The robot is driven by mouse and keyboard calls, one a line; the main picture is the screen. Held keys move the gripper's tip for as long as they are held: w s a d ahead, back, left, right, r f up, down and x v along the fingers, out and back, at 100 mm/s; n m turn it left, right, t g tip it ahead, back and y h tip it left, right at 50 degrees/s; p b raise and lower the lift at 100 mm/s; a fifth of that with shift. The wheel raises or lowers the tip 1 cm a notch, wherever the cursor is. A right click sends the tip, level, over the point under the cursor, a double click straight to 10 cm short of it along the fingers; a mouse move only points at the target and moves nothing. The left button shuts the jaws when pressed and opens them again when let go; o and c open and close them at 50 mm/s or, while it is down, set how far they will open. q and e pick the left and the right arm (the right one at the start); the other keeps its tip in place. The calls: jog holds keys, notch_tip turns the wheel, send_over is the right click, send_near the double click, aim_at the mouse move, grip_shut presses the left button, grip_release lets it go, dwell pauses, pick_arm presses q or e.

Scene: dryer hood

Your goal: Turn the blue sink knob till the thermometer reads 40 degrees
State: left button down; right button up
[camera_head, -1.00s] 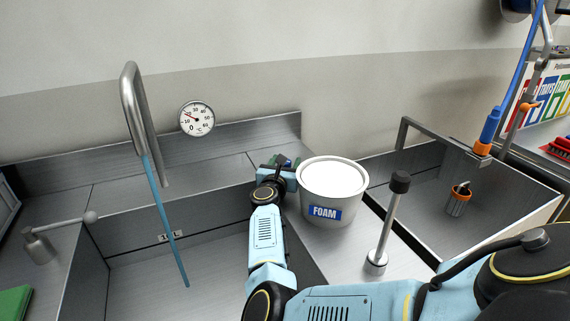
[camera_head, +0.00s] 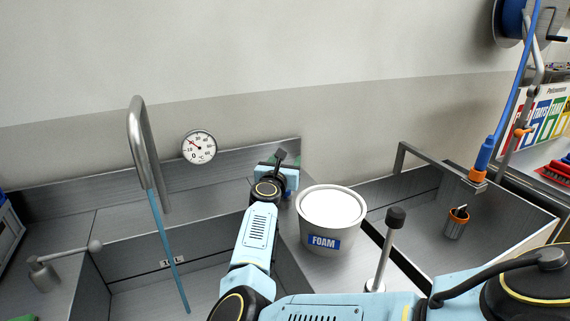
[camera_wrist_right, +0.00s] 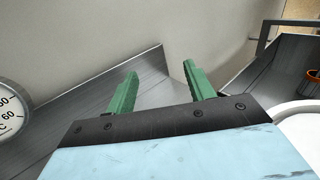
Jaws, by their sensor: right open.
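The round thermometer (camera_head: 199,147) is on the wall behind the sink. Its red needle points to the upper left, at roughly 20, though the small dial is hard to read. Its edge also shows in the right wrist view (camera_wrist_right: 12,113). Blue water (camera_head: 167,240) runs from the bent faucet (camera_head: 146,150) into the sink. My right gripper (camera_head: 284,158) is above the sink's back ledge, left of the foam bucket. In the wrist view its green fingers (camera_wrist_right: 160,88) are apart with nothing between them. My left gripper is not in view.
The white FOAM bucket (camera_head: 332,220) stands close to the right of my gripper. A black-topped lever (camera_head: 385,245) is in front of it, and a ball-ended grey lever (camera_head: 68,258) is at left. A second basin (camera_head: 485,225) lies at right.

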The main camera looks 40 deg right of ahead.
jog(key=a+f+m+g+b, duration=0.1)
jog(key=f, duration=0.1)
jog(key=w+a+f+m+g+b, duration=0.1)
jog(key=a+f+b, duration=0.1)
jog(key=a+f+m+g+h+b, duration=0.1)
jog(key=a+f+g+b, duration=0.1)
jog(key=shift+w+a+f, duration=0.2)
jog(key=shift+w+f, duration=0.05)
jog(key=shift+f, duration=0.1)
jog(key=s+a+f+m+g+h+b, duration=0.2)
jog(key=a+f+m+g+b, duration=0.1)
jog(key=a+g, duration=0.25)
jog(key=shift+t, duration=0.35)
jog(key=d, duration=1.1)
jog(key=shift+w+d+r, duration=0.15)
jog(key=shift+w+d, duration=0.25)
jog(key=shift+d, duration=0.5)
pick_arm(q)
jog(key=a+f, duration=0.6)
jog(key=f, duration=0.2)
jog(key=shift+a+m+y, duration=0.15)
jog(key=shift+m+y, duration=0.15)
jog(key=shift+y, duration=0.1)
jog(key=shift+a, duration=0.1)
